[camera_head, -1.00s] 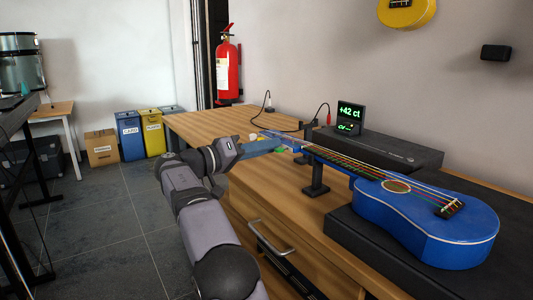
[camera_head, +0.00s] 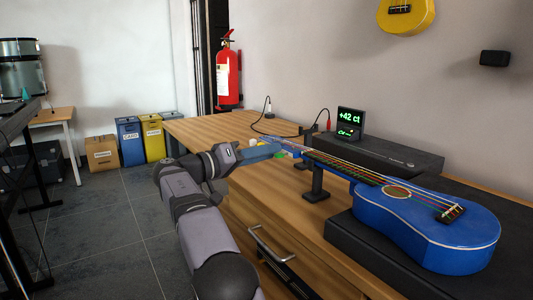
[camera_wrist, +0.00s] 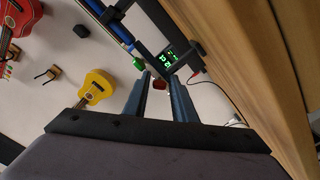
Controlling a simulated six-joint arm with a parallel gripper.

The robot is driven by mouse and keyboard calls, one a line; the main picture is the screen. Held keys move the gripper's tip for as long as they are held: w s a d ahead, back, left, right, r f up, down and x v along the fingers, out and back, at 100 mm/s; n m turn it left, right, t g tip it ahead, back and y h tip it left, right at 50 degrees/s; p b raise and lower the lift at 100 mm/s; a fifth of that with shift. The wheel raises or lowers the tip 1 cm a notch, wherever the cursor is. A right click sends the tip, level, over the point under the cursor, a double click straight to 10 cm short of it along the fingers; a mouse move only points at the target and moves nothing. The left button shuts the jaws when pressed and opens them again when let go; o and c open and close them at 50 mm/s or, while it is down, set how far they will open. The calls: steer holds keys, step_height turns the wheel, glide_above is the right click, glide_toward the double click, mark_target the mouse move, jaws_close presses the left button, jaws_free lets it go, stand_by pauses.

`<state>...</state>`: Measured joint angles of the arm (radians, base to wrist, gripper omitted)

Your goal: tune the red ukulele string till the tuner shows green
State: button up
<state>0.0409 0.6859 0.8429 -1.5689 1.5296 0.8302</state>
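The blue ukulele (camera_head: 430,222) lies on its back on a dark stand, neck pointing left toward my gripper. The tuner (camera_head: 350,122) stands behind the neck and shows "+42 ct" in green; its screen also shows in the wrist view (camera_wrist: 168,58). My gripper (camera_head: 278,147) is at the headstock. In the wrist view my gripper (camera_wrist: 160,76) has its fingers apart, on either side of the red peg (camera_wrist: 159,84). I see gaps beside the peg, so it does not look clamped. A green peg (camera_wrist: 138,64) is just outside the left finger.
A dark neck support (camera_head: 316,185) stands under the neck. A black box (camera_head: 395,150) lies behind it, and a cable (camera_head: 322,113) runs to the tuner. The wooden bench (camera_head: 205,131) is clear at its far left. A yellow ukulele (camera_head: 407,13) hangs on the wall.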

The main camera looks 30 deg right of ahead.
steer(key=a+p, duration=0.1)
steer(key=a, duration=0.6)
stand_by(0.5)
steer(key=w+a+f+n+t+y+p, duration=0.3)
steer(key=w+f+n+t, duration=0.1)
steer(key=f+n, duration=0.4)
steer(key=s+a+f+n+y+p, duration=0.25)
steer(key=s+f+y, duration=0.25)
steer(key=f, duration=0.3)
steer(key=s+a+f+g+y+p, duration=0.1)
steer(key=s+a+f+y+p, duration=0.3)
steer(key=s, duration=0.6)
steer(key=s+a+f+g+y+b, duration=0.1)
steer(key=s+a+f+g+y, duration=0.15)
steer(key=s+a+f, duration=0.5)
steer(key=s+a+f+g+y+p, duration=0.1)
steer(key=s+a+f+y+p, duration=0.2)
steer(key=s, duration=0.8)
step_height(320, 180, up, 38)
steer(key=p, duration=3.6)
steer(key=shift+r, duration=0.15)
